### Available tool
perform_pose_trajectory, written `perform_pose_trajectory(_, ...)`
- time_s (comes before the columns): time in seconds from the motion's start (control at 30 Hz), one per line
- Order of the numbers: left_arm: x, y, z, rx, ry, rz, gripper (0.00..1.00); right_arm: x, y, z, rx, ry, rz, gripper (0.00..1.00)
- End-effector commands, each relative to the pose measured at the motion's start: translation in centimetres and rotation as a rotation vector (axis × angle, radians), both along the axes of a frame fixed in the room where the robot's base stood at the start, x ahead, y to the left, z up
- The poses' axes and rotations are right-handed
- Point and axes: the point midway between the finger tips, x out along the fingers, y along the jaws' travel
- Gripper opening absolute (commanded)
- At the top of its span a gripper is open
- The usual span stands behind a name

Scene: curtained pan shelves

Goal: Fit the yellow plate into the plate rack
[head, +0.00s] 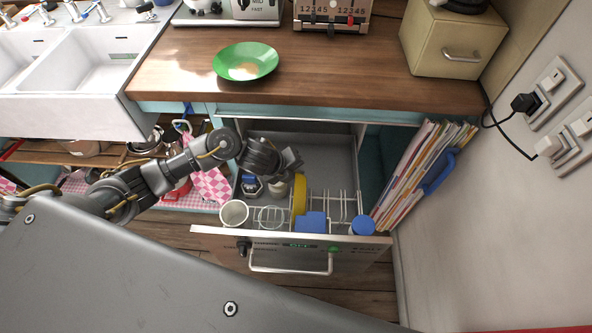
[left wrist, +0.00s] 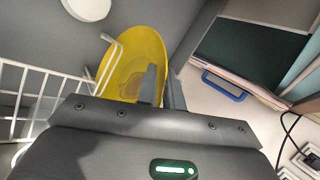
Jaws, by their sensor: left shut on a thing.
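The yellow plate (head: 300,194) stands on edge in the open drawer, seen nearly edge-on in the head view. It shows as a tilted yellow dish in the left wrist view (left wrist: 143,48). My left gripper (head: 291,163) is shut on its rim from the back side. The plate rack (head: 342,204) is white wire with upright prongs, inside the drawer. The plate is at the rack's wires, which also show in the left wrist view (left wrist: 38,92). I cannot tell whether its lower edge sits in a slot. My right gripper is out of view.
The drawer also holds a white cup (head: 234,212), a blue block-like item (head: 312,224) and a blue-topped item (head: 362,226). A green plate (head: 246,62) lies on the wooden counter (head: 330,75) above. Upright magazines (head: 420,170) stand at the drawer's right.

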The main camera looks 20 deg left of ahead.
Motion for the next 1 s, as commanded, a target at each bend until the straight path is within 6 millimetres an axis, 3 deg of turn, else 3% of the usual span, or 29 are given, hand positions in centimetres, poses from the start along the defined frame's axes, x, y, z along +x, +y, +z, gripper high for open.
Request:
perform_pose_trajectory(0.67,0.03,-0.02,-0.66,-0.001,-0.001,0.0,0.0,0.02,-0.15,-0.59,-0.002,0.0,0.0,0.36)
perform_pose_trajectory(0.7,0.04,-0.02,-0.61,-0.001,-0.001,0.0,0.12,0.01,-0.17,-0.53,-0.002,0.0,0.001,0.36)
perform_pose_trajectory(0.87,0.01,-0.02,-0.62,-0.001,-0.001,0.0,0.33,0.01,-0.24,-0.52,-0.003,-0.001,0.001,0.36)
perform_pose_trajectory(1.0,0.01,-0.01,-0.63,0.0,0.0,0.0,0.34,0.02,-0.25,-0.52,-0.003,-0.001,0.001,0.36)
